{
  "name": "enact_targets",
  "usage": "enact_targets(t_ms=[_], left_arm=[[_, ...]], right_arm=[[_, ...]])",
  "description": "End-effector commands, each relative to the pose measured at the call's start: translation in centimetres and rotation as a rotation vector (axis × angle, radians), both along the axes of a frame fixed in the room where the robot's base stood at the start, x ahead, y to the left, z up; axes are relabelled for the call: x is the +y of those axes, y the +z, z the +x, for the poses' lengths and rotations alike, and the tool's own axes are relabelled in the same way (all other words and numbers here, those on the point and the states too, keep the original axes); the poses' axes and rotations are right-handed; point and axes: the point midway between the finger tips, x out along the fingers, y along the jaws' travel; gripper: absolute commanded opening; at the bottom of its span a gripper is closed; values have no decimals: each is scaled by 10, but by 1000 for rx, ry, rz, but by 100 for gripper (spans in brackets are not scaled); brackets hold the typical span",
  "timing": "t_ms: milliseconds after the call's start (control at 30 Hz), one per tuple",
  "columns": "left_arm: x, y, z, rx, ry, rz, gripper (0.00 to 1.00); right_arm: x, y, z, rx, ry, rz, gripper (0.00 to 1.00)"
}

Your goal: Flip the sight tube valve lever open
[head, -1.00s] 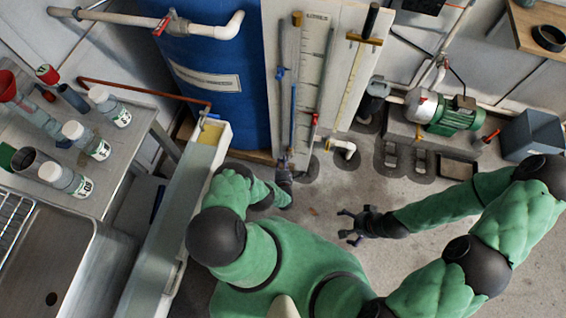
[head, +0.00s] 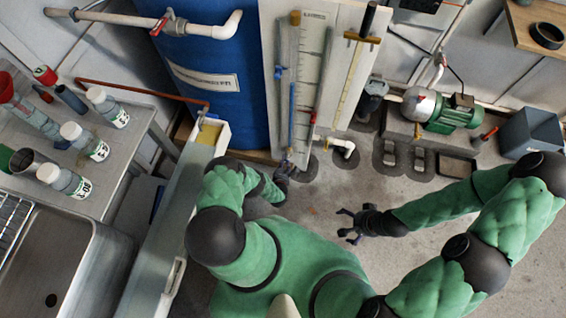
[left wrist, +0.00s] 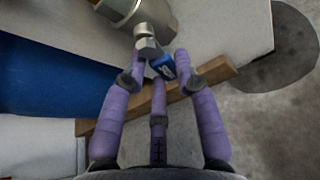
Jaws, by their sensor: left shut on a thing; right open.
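The sight tube (head: 292,105) stands upright against the white panel, with blue in its lower part. A small blue lever (head: 279,72) shows near its upper half. My left gripper (head: 285,168) is at the foot of the tube and hides the fitting there in the head view. In the left wrist view, a silver valve fitting (left wrist: 147,43) carries a blue lever (left wrist: 162,66) with white lettering. The fingers of my left gripper (left wrist: 160,70) are closed in around this lever. My right gripper (head: 352,226) is open and empty above the floor.
A blue barrel (head: 212,90) stands left of the panel (head: 312,60). A trough (head: 165,215) and a steel sink (head: 60,265) lie to the left. A green pump (head: 445,113) and a grey bin (head: 533,135) are at right. Floor near my right gripper is clear.

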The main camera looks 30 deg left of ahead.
Motion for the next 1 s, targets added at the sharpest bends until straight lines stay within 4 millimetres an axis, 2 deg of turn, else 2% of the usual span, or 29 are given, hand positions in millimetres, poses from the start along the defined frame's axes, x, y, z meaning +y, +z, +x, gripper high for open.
enact_targets(t_ms=[300, 800, 833, 900, 1000], left_arm=[[-3, -2, 1, -28, 0, -121, 0], [-4, -2, 1, -34, -1, -143, 0], [-4, -2, 1, -34, -1, -143, 33], [-4, -2, 1, -34, -1, -143, 53], [-4, -2, 1, -34, 0, -143, 54]], right_arm=[[0, 0, 0, 0, 0, 0, 100], [0, 0, 0, 0, 0, 0, 100], [0, 0, 0, 0, 0, 0, 100], [0, 0, 0, 0, 0, 0, 100], [0, 0, 0, 0, 0, 0, 100]])
